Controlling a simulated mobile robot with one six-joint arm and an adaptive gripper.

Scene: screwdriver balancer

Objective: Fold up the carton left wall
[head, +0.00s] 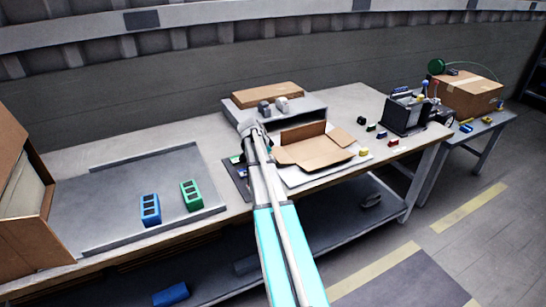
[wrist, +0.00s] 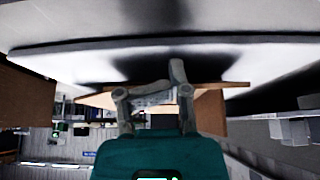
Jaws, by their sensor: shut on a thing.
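The brown carton (head: 318,153) lies spread out on a white board on the bench in the head view. Its rear panel (head: 303,132) stands up, and the panels at the front and right lie low. My gripper (head: 250,128) is at the carton's left side, and my arm hides much of that side. In the wrist view my gripper (wrist: 153,92) has its fingers at the edge of a brown carton panel (wrist: 212,90) and is shut on it. This appears to be the left wall; its exact angle is hard to tell.
A grey raised shelf (head: 300,108) with a flat brown box (head: 268,95) stands behind the carton. A dark tool holder (head: 405,113) and several small coloured blocks are to the right. A grey tray (head: 120,190) holds a blue block (head: 150,210) and a green block (head: 191,195).

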